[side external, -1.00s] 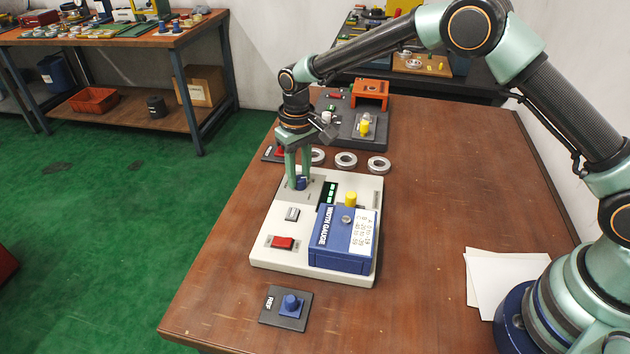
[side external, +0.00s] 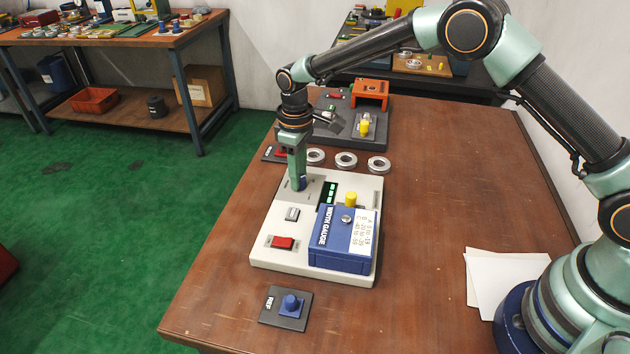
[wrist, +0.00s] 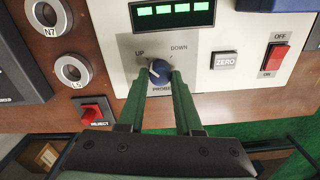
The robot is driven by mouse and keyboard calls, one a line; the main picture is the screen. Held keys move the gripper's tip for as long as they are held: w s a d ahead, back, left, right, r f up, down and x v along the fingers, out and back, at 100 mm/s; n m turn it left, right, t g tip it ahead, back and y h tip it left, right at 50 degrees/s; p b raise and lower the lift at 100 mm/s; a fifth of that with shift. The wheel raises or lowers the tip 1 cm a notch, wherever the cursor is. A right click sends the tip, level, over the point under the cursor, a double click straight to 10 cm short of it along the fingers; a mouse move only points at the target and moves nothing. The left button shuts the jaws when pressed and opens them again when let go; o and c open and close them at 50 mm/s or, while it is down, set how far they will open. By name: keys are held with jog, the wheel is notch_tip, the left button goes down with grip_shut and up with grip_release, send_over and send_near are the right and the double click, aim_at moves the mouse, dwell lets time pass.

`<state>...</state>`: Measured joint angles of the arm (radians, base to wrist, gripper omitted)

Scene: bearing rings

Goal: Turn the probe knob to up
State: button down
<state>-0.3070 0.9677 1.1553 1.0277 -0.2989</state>
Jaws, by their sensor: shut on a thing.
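My gripper (wrist: 160,77) is shut on the knob, one green finger on each side. A light mark shows on the knob's face, but its exact direction is hard to read. In the side view my gripper (side external: 299,183) points straight down over the far left corner of the gauge and hides most of the knob.
Beside the knob are a lit green display (wrist: 172,14), a ZERO button (wrist: 226,60) and a red ON/OFF switch (wrist: 276,58). Steel rings (side external: 346,160) and a red REJECT switch (wrist: 92,112) lie close by.

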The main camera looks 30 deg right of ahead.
jog(key=shift+d, duration=0.2)
jog(key=c, duration=0.6)
grip_release()
jog(key=shift+a, duration=0.1)
notch_tip(320, 180, up, 12)
jog(key=shift+r, duration=0.1)
jog(key=s+d+r+m+t, duration=0.3)
jog(key=s+d+r+m, duration=0.1)
jog(key=s+d+r, duration=0.65)
jog(key=s+d+m+t, duration=0.1)
jog(key=s, duration=0.3)
jog(key=s+d+f+m, duration=0.1)
jog(key=s+d, duration=0.1)
jog(key=s, duration=0.2)
jog(key=s+d+m+t, duration=0.1)
jog(key=s+d, duration=0.1)
jog(key=s, duration=0.2)
jog(key=shift+d+f+t, duration=0.2)
jog(key=shift+f+t, duration=0.1)
